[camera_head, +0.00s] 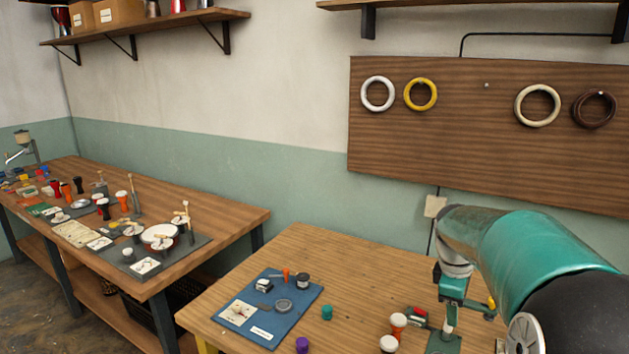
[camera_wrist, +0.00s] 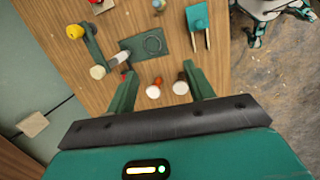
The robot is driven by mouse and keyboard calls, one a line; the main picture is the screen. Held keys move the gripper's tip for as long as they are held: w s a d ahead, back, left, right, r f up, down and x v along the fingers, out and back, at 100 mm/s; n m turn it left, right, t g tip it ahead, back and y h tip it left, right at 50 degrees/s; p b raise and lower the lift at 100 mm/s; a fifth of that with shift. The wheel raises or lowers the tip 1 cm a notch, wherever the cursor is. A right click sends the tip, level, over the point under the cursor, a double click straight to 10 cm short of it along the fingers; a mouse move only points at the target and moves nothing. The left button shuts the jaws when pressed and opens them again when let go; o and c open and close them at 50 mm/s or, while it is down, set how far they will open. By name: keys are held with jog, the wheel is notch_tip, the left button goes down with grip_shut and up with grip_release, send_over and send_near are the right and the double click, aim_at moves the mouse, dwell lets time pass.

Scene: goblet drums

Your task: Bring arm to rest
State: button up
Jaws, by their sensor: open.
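My teal and black arm (camera_head: 545,250) reaches in from the right over the near wooden table in the head view. In the wrist view my gripper (camera_wrist: 158,85) is open, its two dark green fingers spread apart with nothing held. Two small drums with white heads, one (camera_wrist: 153,91) and another (camera_wrist: 180,87), show between the fingers in that view. They stand on the table in the head view, the orange-red one (camera_head: 398,323) behind the other (camera_head: 388,343). The gripper's height above them is hard to tell.
A blue mat (camera_head: 240,310) with small parts lies on the near table (camera_head: 340,270). Purple (camera_head: 302,345) and teal (camera_head: 327,312) pieces stand near it. A dark green plate (camera_wrist: 145,45) lies beyond the fingers. A pegboard (camera_head: 480,150) with rings hangs behind.

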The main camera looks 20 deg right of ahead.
jog(key=s+a+r+m+t, duration=0.1)
jog(key=s+a+r+m, duration=0.1)
jog(key=a, duration=0.6)
jog(key=s+a+r+m+t, duration=0.1)
jog(key=a+r, duration=0.1)
jog(key=a, duration=0.6)
jog(key=s+a+m+t+y, duration=0.2)
jog(key=s+a+m+t, duration=0.1)
jog(key=s+a, duration=0.7)
jog(key=a+m, duration=0.1)
jog(key=a, duration=0.2)
jog(key=shift+s+a+f+m, duration=0.15)
jog(key=shift+s+m, duration=0.15)
jog(key=shift+m, duration=0.1)
